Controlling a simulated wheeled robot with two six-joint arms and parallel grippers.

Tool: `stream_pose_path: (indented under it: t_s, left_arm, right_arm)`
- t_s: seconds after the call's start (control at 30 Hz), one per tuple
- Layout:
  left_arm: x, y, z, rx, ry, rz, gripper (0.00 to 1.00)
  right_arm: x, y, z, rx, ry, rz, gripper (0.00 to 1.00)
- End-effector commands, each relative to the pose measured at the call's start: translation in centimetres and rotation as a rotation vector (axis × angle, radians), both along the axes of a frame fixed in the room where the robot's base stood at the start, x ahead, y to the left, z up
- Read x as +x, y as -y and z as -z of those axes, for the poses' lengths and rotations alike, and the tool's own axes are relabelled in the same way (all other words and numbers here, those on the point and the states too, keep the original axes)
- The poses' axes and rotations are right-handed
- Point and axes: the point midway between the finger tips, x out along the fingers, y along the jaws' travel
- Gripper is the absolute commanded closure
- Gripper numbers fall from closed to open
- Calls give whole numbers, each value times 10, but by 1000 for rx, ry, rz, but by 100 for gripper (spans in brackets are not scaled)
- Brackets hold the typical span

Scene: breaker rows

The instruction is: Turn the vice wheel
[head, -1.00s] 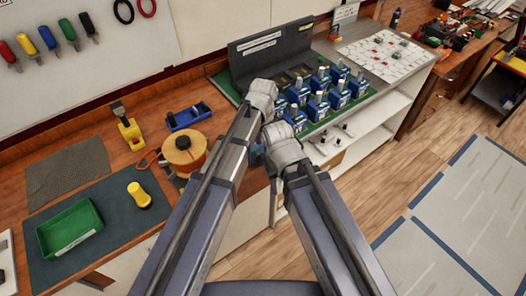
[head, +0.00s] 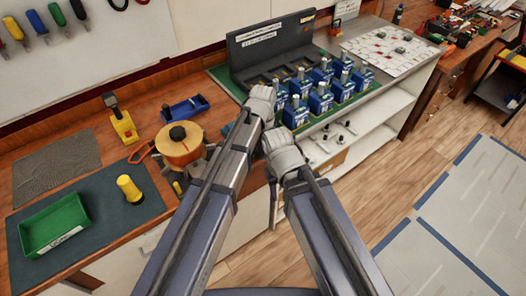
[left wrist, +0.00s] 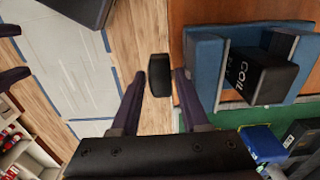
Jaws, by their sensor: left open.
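In the left wrist view, a blue vice-like block (left wrist: 208,78) holds a black piece marked COIL (left wrist: 258,76). A small black wheel or knob (left wrist: 160,75) shows to the left of the block; its link to the block is not visible. My left gripper (left wrist: 159,78) is open, with one finger on each side of the black wheel and small gaps showing. In the head view, my forearms and wrists hide the vice and wheel. My right wrist shows there, but its fingers are not clear.
Several blue breaker modules (head: 320,101) stand on a green mat beyond my wrists. An orange spool (head: 180,148), a yellow cup-like piece (head: 130,188) and a green tray (head: 55,226) sit on the bench to the left. Open floor (head: 350,215) lies at the right.

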Motion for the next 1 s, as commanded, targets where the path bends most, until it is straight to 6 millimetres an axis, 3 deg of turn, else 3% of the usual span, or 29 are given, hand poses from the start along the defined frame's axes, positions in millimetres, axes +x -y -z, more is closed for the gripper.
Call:
stream_pose_path:
  t_s: [0.13, 0.53, 0.83, 1.0]
  left_arm:
    - [0, 0, -1, 0, 0, 0, 56]
    - [0, 0, -1, 0, 0, 0, 100]
    - [-2, -1, 0, -15, 11, -1, 100]
    - [-10, -7, 3, -156, 112, -4, 100]
  right_arm:
    - [0, 0, -1, 0, 0, 0, 50]
    - [0, 0, -1, 0, 0, 0, 50]
    - [0, 0, 0, 0, 0, 0, 50]
    - [0, 0, 7, 0, 0, 0, 50]
